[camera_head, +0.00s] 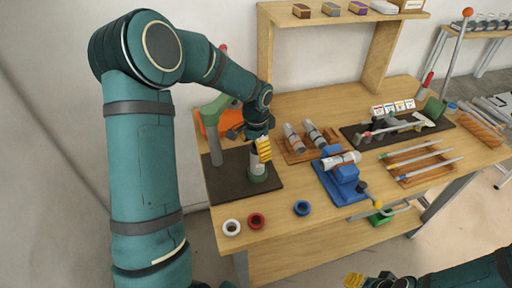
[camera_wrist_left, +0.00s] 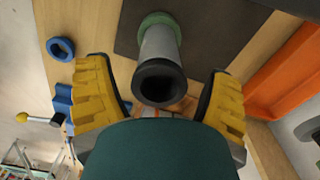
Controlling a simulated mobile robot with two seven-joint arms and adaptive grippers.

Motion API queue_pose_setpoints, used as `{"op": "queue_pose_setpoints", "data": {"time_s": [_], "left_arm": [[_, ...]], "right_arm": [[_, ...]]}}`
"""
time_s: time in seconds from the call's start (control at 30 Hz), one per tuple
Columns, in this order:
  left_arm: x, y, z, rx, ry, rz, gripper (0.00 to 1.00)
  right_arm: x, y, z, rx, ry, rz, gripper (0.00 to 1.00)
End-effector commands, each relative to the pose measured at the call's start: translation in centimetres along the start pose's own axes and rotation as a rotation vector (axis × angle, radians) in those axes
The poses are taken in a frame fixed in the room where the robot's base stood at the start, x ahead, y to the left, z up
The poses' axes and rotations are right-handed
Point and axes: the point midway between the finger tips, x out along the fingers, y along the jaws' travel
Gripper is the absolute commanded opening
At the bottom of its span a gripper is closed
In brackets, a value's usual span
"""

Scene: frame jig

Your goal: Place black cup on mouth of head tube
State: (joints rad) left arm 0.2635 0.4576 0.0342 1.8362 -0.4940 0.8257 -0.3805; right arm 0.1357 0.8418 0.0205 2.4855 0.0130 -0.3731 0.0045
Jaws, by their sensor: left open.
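The head tube (camera_head: 257,166), a grey tube, stands upright in a green ring base on a dark mat (camera_head: 228,168). In the left wrist view the grey head tube (camera_wrist_left: 160,42) has a black ring-shaped cup (camera_wrist_left: 160,82) at its near end, at the mouth. It looks seated there, but I cannot tell whether it is fully flush. My left gripper (camera_head: 263,148) is above the tube. Its yellow fingers are open, one on each side of the black cup, with gaps visible in the left wrist view (camera_wrist_left: 160,98). My right gripper (camera_head: 366,281) shows only partly at the bottom edge.
White (camera_head: 231,227), red (camera_head: 256,221) and blue (camera_head: 302,208) rings lie along the table's front edge. A blue vise (camera_head: 343,178) holds a white tube. A tray (camera_head: 306,148) with two tubes stands behind it. An orange bin (camera_head: 211,122) is behind the mat.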

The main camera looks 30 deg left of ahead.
Motion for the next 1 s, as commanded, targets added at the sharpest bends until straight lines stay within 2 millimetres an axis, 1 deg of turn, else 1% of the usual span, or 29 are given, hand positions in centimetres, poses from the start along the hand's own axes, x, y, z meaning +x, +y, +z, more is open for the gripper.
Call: {"op": "queue_pose_setpoints", "data": {"time_s": [0.13,0.23,0.5,0.6,0.7,0.83,1.0], "left_arm": [[-0.7,0.0,0.0,0.000,0.001,-0.001,0.81],[-2.0,-0.1,-0.1,-0.001,0.003,-0.002,0.81],[-7.7,-0.1,-0.1,0.000,0.004,-0.003,0.81],[-9.5,0.0,-0.1,0.000,0.003,-0.002,0.81],[-10.9,0.0,-0.1,0.000,0.002,-0.001,0.81],[-12.0,0.0,0.0,0.000,0.001,0.000,0.81],[-12.4,0.0,0.0,0.001,0.000,0.000,0.81]], "right_arm": [[-0.4,-0.1,-0.1,0.000,0.000,-0.001,0.47],[-0.5,-0.1,-0.1,0.000,0.000,-0.001,0.47],[-1.0,-0.3,-0.1,0.000,0.000,-0.002,0.47],[-1.1,-0.4,-0.1,0.000,0.000,-0.002,0.47],[-1.3,-0.4,-0.2,0.000,0.000,-0.003,0.47],[-1.4,-0.4,-0.2,0.000,0.000,-0.003,0.47],[-1.4,-0.4,-0.2,0.000,0.000,-0.003,0.47]]}}
